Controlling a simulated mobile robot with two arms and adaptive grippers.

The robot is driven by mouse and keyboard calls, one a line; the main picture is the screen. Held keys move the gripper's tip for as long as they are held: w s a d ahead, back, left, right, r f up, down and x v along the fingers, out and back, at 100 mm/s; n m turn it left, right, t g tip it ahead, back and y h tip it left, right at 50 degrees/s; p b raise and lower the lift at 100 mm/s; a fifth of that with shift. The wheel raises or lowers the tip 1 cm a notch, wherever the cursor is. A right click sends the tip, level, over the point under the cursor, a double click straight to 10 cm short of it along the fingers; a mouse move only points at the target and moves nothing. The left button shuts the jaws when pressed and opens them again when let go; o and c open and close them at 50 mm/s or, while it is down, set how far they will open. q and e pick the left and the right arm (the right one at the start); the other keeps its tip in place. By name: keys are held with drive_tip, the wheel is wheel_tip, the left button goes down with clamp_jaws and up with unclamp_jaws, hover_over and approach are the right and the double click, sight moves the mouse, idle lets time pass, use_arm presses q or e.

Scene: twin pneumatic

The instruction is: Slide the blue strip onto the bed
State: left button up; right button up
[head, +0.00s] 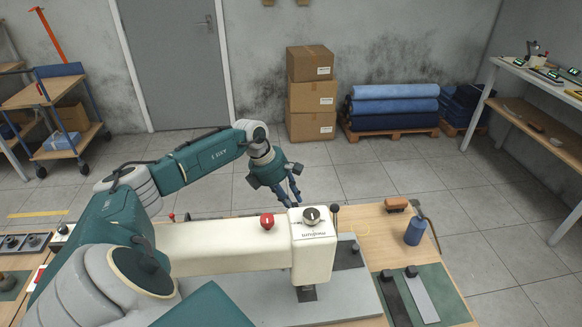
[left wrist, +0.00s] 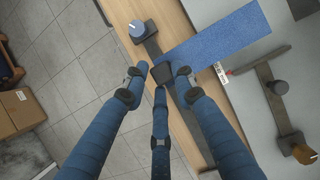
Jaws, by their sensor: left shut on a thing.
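The blue strip (left wrist: 218,45) lies flat in the left wrist view, running up and right from a dark end block (left wrist: 167,73) across the wooden edge and onto the grey bed (left wrist: 293,72). My left gripper (left wrist: 163,76) has its fingers closed around the dark block at the strip's near end. In the head view my left gripper (head: 292,202) reaches down behind the white machine head (head: 312,248); the strip is hidden there. The grey bed (head: 349,292) shows below and right of the machine. My right gripper is not in view.
A dark bar (left wrist: 151,45) with a round knob (left wrist: 142,31) crosses beside the strip. A dark clamp arm (left wrist: 276,105) lies on the bed. On the right of the bench are a blue bottle (head: 414,231) and a green mat (head: 450,299).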

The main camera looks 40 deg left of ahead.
use_arm(q)
drive_tip(key=shift+s+d+f+b, duration=0.15)
drive_tip(key=shift+f+b, duration=0.1)
drive_tip(key=shift+f, duration=0.5)
drive_tip(key=shift+s+d+f+b, duration=0.1)
drive_tip(key=shift+d+f+b, duration=0.1)
drive_tip(key=shift+f, duration=0.5)
drive_tip(key=shift+s+d+r+p, duration=0.1)
drive_tip(key=shift+s+d+p, duration=0.2)
drive_tip(key=shift+p, duration=0.45)
drive_tip(key=s+d+p, duration=0.2)
drive_tip(key=p, duration=0.1)
drive_tip(key=s+d+p, duration=0.1)
drive_tip(key=d+p, duration=0.2)
drive_tip(key=p, duration=0.1)
drive_tip(key=shift+s, duration=0.4)
drive_tip(key=shift+a+f+b, duration=0.1)
drive_tip(key=shift+f+b, duration=0.5)
drive_tip(key=shift+b, duration=0.2)
drive_tip(key=shift+w, duration=0.1)
drive_tip(key=o, duration=1.2)
drive_tip(key=shift+c, duration=0.2)
